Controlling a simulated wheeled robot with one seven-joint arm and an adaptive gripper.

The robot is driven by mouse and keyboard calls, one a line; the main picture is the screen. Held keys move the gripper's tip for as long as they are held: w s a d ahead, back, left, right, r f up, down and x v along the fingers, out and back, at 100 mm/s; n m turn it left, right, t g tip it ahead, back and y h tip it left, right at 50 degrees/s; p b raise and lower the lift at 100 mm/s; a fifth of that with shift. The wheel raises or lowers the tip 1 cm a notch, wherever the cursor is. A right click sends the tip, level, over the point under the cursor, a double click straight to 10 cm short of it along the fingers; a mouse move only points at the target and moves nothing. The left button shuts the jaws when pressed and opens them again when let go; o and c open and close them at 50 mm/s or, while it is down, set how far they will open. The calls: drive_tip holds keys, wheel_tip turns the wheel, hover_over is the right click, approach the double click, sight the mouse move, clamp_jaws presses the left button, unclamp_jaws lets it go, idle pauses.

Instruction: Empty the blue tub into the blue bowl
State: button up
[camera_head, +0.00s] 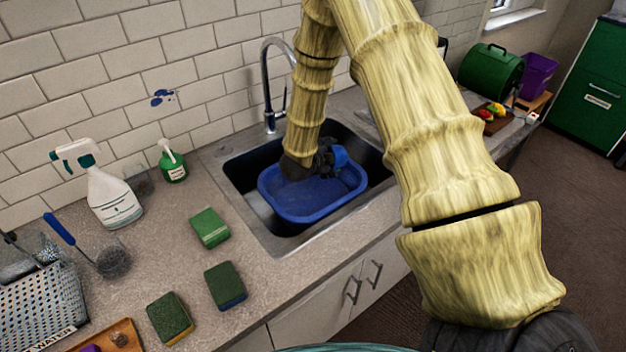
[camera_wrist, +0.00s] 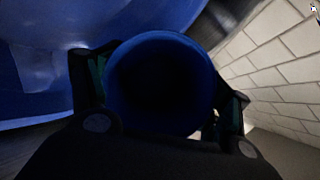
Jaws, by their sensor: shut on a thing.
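The blue bowl (camera_head: 312,207) is a wide basin sitting in the sink. My gripper (camera_head: 322,162) is over the bowl, at its far side, shut on the small blue tub (camera_head: 341,156). In the wrist view the round tub (camera_wrist: 160,42) is between the fingers, with its dark round end facing the camera; what is inside cannot be made out. The blue bowl (camera_wrist: 35,75) fills the left of that view. The bare part of the bowl's floor in the head view looks empty; my arm hides some of it.
The faucet (camera_head: 267,90) stands behind the sink (camera_head: 245,175). Sponges (camera_head: 210,228), a spray bottle (camera_head: 110,195) and a green soap bottle (camera_head: 172,163) are on the counter to the left. A green drum (camera_head: 490,72) and a purple bin (camera_head: 537,75) are far right.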

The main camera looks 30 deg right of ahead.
drive_tip(key=shift+a+h, duration=0.1)
drive_tip(key=shift+h, duration=0.2)
drive_tip(key=shift+a+r+n+h+b, duration=0.2)
drive_tip(key=shift+a+h, duration=0.2)
drive_tip(key=shift+a, duration=0.15)
drive_tip(key=shift+a+r+n+h+b, duration=0.1)
drive_tip(key=shift+a+h+b, duration=0.1)
drive_tip(key=shift+a+h, duration=0.25)
drive_tip(key=shift+a+t+h+b, duration=0.3)
drive_tip(key=shift+t+h+b, duration=0.25)
drive_tip(key=shift+b, duration=0.7)
drive_tip(key=shift+r+h, duration=0.25)
drive_tip(key=shift+h, duration=0.05)
drive_tip(key=shift+s, duration=0.1)
drive_tip(key=shift+a+n+h+b, duration=0.25)
drive_tip(key=shift+n+h+b, duration=0.05)
drive_tip(key=shift+b, duration=0.5)
